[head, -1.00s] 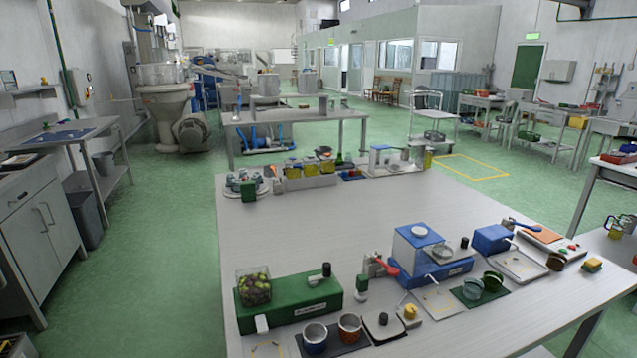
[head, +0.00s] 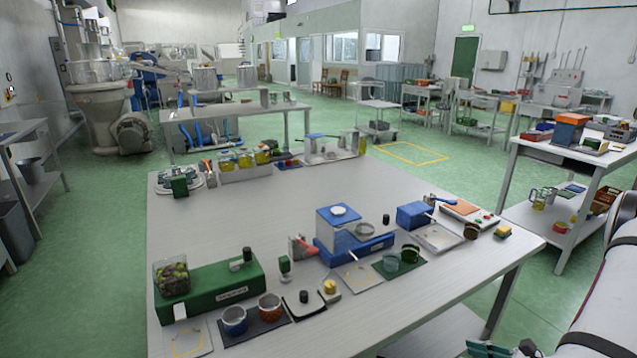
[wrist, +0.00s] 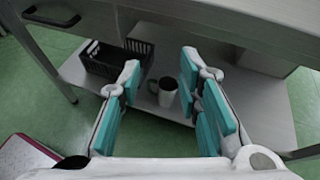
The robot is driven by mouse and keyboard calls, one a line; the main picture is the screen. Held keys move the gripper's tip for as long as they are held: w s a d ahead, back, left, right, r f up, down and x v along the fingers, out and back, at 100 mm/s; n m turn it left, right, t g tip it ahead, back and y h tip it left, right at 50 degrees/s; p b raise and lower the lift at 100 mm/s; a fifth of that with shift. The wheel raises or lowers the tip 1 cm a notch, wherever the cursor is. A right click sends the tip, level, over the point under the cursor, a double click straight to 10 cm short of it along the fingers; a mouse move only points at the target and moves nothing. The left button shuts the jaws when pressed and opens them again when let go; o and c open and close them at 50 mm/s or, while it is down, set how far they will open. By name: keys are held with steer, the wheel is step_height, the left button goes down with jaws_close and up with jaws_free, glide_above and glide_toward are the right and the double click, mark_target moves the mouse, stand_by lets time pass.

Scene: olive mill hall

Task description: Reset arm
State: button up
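My gripper (wrist: 160,66) shows in the wrist view with its two teal-padded fingers spread apart and nothing between the pads. Past the fingertips, a pale mug (wrist: 163,92) stands on a grey lower shelf (wrist: 140,112), apart from the fingers. In the head view, only small teal bits of my gripper (head: 490,349) show at the bottom edge, right of centre. My white arm (head: 612,290) crosses the lower right corner. The rest of the arm is out of the frame.
A long grey worktable (head: 260,220) holds a green machine (head: 215,290), a blue machine (head: 345,235) and several cups and tools. A side table (head: 575,160) with boxes stands at right. A black basket (wrist: 115,58) sits on the lower shelf. Green floor (head: 100,200) is open at left.

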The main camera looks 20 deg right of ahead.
steer(key=w+a+r+n+g+y+b, duration=0.3)
steer(key=w+a+r+n+b, duration=0.2)
steer(key=w+a, duration=0.15)
steer(key=w+a+r+n+g+y+b, duration=0.2)
steer(key=w+a+r+n+g+b, duration=0.15)
steer(key=w+a+n, duration=0.35)
steer(key=s+a+r+n+g+b, duration=0.1)
steer(key=a+r+n+g+b, duration=0.25)
steer(key=a+b, duration=0.45)
steer(key=s+a+f+n+g+h+b, duration=0.3)
steer(key=s+a+n+b, duration=0.4)
steer(key=a, duration=0.6)
steer(key=s+f+n+h+b, duration=0.7)
steer(key=s+f+n+b, duration=0.1)
steer(key=s, duration=0.4)
step_height(320, 180, up, 38)
steer(key=t+p, duration=0.4)
steer(key=p, duration=3.1)
steer(key=shift+s+d+f+t, duration=0.15)
steer(key=shift+f+t, duration=0.1)
steer(key=shift+t, duration=0.05)
